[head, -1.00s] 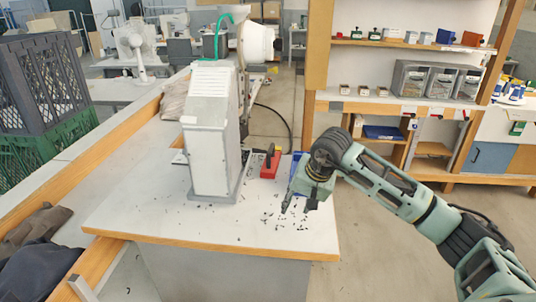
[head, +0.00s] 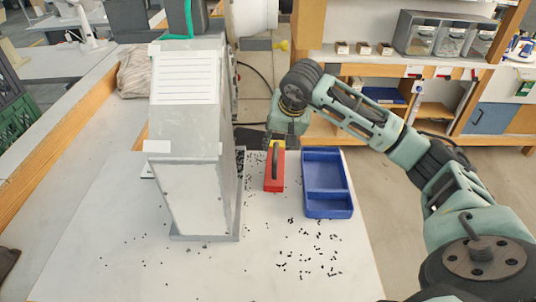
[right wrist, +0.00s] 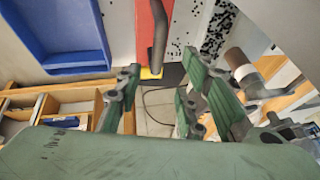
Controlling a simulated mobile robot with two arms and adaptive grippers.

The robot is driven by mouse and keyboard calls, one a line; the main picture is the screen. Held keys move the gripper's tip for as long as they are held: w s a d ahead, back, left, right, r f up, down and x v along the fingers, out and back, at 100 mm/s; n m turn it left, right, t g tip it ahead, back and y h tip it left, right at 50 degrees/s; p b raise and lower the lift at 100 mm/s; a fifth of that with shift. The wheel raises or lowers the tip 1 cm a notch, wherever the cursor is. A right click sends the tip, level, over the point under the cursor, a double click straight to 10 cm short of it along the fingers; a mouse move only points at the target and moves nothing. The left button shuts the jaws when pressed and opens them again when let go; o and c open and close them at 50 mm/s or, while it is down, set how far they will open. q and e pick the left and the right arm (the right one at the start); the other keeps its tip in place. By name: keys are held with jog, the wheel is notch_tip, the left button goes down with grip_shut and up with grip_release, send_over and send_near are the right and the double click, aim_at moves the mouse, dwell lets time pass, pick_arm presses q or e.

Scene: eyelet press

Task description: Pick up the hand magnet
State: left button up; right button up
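The hand magnet (head: 274,172) is a red block with a black handle on top and a yellow end. It lies on the white bench top, between the grey press and the blue tray. In the right wrist view the magnet (right wrist: 146,35) is at the top centre, with its yellow end nearest my fingers. My right gripper (head: 280,139) is above the far end of the magnet in the head view. Its fingers (right wrist: 168,88) are spread apart and empty in the right wrist view. My left gripper is not in view.
The grey press housing (head: 188,130) stands just left of the magnet. An empty two-compartment blue tray (head: 327,211) sits just right of it. Many small black pieces (head: 308,250) are scattered on the bench (head: 110,235). A shelf unit (head: 455,62) stands behind.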

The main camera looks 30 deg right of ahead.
aim_at(276, 147)
jog(key=shift+x, duration=0.8)
jog(key=shift+w+d+f+p, duration=0.1)
jog(key=shift+d+f+p, duration=0.05)
jog(key=shift+f+p, duration=0.75)
jog(key=p+x, duration=0.1)
jog(key=x, duration=0.3)
jog(key=shift+w, duration=0.1)
jog(key=c, duration=0.7)
grip_shut()
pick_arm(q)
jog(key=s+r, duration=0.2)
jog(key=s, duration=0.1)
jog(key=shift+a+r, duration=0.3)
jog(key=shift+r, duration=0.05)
pick_arm(e)
jog(key=shift+r, duration=0.15)
